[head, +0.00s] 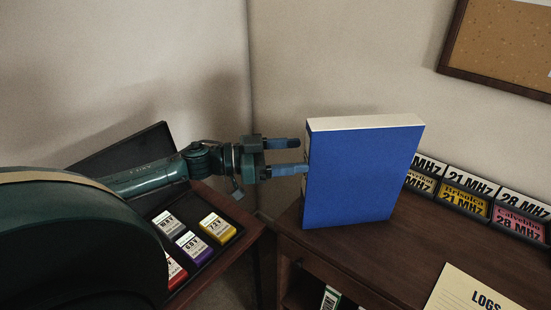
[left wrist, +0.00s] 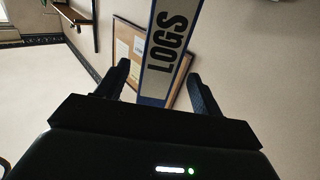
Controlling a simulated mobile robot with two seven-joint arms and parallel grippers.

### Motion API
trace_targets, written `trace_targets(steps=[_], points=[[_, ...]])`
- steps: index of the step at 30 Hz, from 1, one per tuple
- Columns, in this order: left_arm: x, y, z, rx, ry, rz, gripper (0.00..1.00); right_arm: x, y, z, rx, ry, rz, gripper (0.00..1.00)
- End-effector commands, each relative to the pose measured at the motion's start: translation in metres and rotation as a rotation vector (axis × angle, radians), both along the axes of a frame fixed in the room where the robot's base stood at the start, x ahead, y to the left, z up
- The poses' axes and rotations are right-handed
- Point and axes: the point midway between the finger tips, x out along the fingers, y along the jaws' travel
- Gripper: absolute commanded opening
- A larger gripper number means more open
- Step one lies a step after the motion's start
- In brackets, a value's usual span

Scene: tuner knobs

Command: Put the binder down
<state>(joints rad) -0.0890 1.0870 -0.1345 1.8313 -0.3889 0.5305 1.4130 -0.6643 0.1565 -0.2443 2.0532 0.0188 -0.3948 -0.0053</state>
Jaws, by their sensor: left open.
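The blue binder (head: 362,178) stands upright on the dark wooden desk (head: 345,245), near its left edge. Its white top faces up. My left gripper (head: 300,156) is open at the binder's left edge, with its two fingers pointing right. In the left wrist view, the binder's spine (left wrist: 167,45), lettered LOGS, shows between the open fingers (left wrist: 158,88), with a gap on each side. The binder's underside is hidden, and I cannot see any gap between it and the desk. My right gripper is not in view.
Label blocks marked 21 MHz (head: 472,182) and 28 MHz (head: 523,205) stand along the back right. A cream LOGS sheet (head: 470,290) lies at the front right. An open case (head: 230,245) with several coloured blocks is at left. A corkboard (head: 505,45) hangs on the wall.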

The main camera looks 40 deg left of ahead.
Motion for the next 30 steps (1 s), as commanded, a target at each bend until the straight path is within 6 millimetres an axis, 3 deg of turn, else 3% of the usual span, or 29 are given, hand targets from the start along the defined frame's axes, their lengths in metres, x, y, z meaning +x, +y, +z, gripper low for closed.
trace_targets(steps=[9,16,19,22,25,30], points=[[-0.021,0.022,-0.001,0.001,0.002,-0.001,0.67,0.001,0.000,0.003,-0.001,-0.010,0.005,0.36],[-0.024,0.025,0.000,-0.001,-0.001,0.000,0.67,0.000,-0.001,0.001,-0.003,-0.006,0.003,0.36],[-0.025,0.022,-0.012,-0.013,-0.004,0.035,0.67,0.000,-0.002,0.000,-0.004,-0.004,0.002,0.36],[-0.032,0.013,-0.047,-0.033,-0.002,0.141,0.67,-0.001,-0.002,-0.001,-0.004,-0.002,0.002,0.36],[-0.047,-0.005,-0.102,-0.025,0.041,0.307,0.67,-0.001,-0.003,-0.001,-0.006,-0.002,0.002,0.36],[-0.097,-0.059,-0.193,0.088,0.235,0.519,0.67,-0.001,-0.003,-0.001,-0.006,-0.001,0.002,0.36]])
